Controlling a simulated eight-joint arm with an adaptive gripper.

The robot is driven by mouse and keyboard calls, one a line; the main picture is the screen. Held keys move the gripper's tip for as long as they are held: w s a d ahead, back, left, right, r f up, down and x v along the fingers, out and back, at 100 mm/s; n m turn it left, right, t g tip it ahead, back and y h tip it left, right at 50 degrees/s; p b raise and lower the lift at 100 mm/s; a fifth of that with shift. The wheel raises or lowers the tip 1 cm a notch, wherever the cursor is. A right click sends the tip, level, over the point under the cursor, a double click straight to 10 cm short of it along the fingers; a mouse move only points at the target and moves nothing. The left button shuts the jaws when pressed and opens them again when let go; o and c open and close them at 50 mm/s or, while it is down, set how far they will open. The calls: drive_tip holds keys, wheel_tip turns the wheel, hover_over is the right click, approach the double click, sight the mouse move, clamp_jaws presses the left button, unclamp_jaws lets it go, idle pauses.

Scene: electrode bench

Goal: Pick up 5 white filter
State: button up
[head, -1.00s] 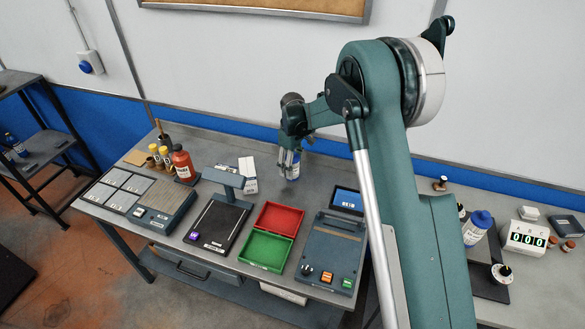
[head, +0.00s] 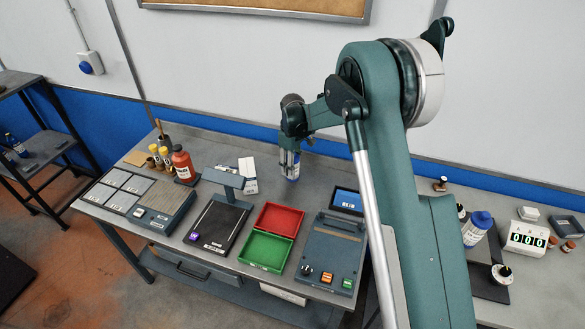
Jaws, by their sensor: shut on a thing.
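My gripper (head: 290,170) reaches down to the back of the bench, behind the red tray. White upright boxes or packets (head: 248,175) stand to the left of the gripper, behind the black plate. I cannot tell which thing is the white filter.
A red tray (head: 302,222) and a green tray (head: 290,252) lie in front of the gripper. A blue-grey device (head: 330,252) with a screen (head: 347,200) stands at right. A red bottle (head: 183,164) and yellow-capped jars stand at left. Bench space behind the red tray is clear.

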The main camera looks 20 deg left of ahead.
drive_tip(key=shift+r+p, duration=0.35)
drive_tip(key=shift+r, duration=4.7)
